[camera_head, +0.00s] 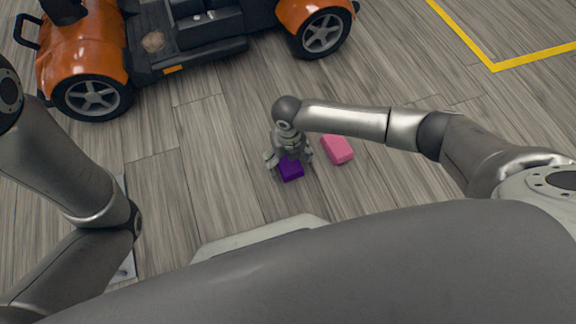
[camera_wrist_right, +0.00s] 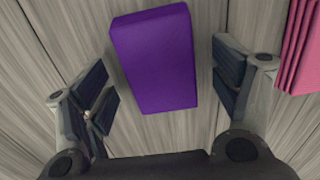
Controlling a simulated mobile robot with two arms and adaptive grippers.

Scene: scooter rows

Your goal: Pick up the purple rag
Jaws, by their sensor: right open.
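The purple rag (camera_head: 290,170) is a small folded block on the wood-look floor, partly hidden by my right gripper (camera_head: 288,160) in the head view. In the right wrist view the purple rag (camera_wrist_right: 156,60) lies between the two spread fingers of my right gripper (camera_wrist_right: 163,95), with a gap on each side. The right gripper is open and points down at the rag, holding nothing. My left arm shows at the left of the head view, but its gripper is not in view.
A pink folded cloth (camera_head: 337,149) lies just right of the purple rag; its edge also shows in the right wrist view (camera_wrist_right: 300,50). An orange scooter (camera_head: 190,45) stands at the back left. A yellow floor line (camera_head: 465,35) marks the upper right. Floor between is clear.

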